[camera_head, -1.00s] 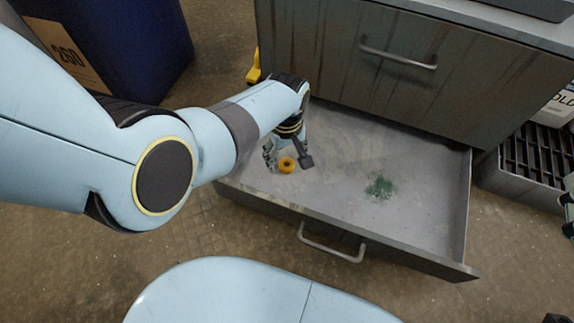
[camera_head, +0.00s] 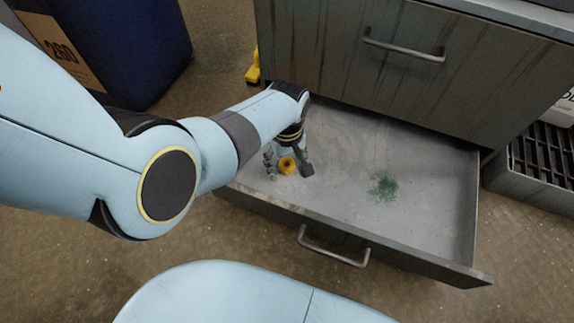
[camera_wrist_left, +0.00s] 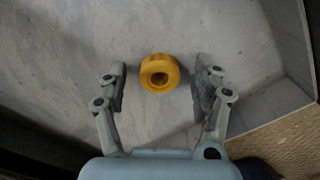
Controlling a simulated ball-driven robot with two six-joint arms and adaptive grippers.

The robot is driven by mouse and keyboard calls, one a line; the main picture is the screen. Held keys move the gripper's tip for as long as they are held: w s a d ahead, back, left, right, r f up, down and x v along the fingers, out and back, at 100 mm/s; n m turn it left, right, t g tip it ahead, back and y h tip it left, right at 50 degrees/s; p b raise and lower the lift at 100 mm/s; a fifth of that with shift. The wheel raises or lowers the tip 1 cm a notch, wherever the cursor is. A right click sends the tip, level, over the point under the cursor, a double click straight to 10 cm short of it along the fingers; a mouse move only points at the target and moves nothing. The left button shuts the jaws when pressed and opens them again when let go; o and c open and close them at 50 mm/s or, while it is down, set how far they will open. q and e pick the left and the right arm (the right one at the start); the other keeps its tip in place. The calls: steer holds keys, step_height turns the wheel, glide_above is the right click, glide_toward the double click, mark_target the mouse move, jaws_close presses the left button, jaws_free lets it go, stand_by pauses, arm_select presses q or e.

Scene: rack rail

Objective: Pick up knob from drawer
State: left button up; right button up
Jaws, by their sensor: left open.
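The knob (camera_head: 287,165) is a small yellow-orange round piece with a dark hole in its middle. It lies in the left part of the open drawer (camera_head: 430,225). My left gripper (camera_head: 288,172) reaches down into the drawer with its fingers on either side of the knob. In the left wrist view the knob (camera_wrist_left: 160,73) sits between the two spread fingertips of the left gripper (camera_wrist_left: 160,85), with a gap on both sides. The left gripper is open and holds nothing. My right gripper is not in view.
The drawer's front wall with its handle (camera_head: 333,249) faces me. A closed upper drawer handle (camera_head: 404,48) is behind. A green stain (camera_head: 383,187) marks the otherwise bare drawer floor. A blue bin (camera_head: 120,50) stands back left; a dark slotted crate (camera_head: 540,165) stands right.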

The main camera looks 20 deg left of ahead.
arm_select(q)
steer(key=c, duration=1.3)
